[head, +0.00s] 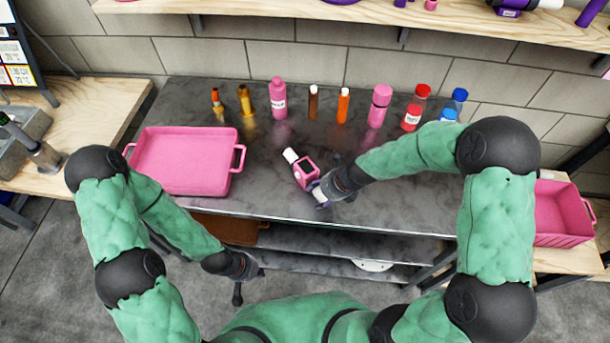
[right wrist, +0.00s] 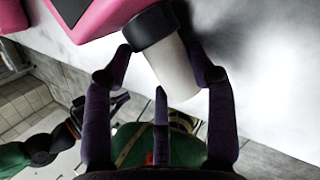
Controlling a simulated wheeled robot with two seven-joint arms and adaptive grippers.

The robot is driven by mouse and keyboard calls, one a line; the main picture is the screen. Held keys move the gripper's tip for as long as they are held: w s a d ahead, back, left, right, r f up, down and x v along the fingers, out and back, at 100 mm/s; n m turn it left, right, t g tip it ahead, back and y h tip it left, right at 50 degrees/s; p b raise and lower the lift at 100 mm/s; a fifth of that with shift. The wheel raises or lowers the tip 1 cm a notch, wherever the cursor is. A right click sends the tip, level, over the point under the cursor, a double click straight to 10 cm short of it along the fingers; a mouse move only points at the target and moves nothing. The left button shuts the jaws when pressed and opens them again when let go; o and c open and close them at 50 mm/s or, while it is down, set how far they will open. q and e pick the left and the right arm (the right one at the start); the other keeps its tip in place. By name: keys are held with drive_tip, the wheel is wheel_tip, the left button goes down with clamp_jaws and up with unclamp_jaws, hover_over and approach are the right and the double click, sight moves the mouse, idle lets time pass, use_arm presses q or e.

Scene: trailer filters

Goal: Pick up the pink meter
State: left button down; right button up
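The pink meter (head: 306,174), with a small screen and a white end piece, lies near the front of the dark counter. My right gripper (head: 318,194) is at its near end. In the right wrist view, the open fingers of my right gripper (right wrist: 160,62) are on either side of the meter's white cylindrical end (right wrist: 175,70), below a black collar. A gap shows beside the left finger; contact on the right is unclear.
A pink tray (head: 187,188) stands on the counter at left. Several bottles line the back, including a tall pink bottle (head: 278,100) and an orange tube (head: 343,106). A pink bin (head: 560,240) is at far right.

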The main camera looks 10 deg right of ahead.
drive_tip(key=shift+s+f, duration=0.15)
drive_tip(key=shift+s, duration=0.05)
clamp_jaws()
drive_tip(key=shift+r+p, duration=0.45)
drive_tip(key=shift+r, duration=0.1)
wheel_tip(320, 180, up, 3)
drive_tip(key=shift+s+r+p, duration=0.15)
drive_tip(key=shift+p, duration=1)
drive_tip(key=s+a+r+p, duration=0.1)
drive_tip(key=s+r+p, duration=0.1)
drive_tip(key=s+r, duration=0.2)
drive_tip(key=s+a+r+p, duration=0.1)
drive_tip(key=s+r+p, duration=0.2)
drive_tip(key=s, duration=0.6)
drive_tip(key=shift+s+r, duration=0.15)
drive_tip(key=shift+r, duration=0.75)
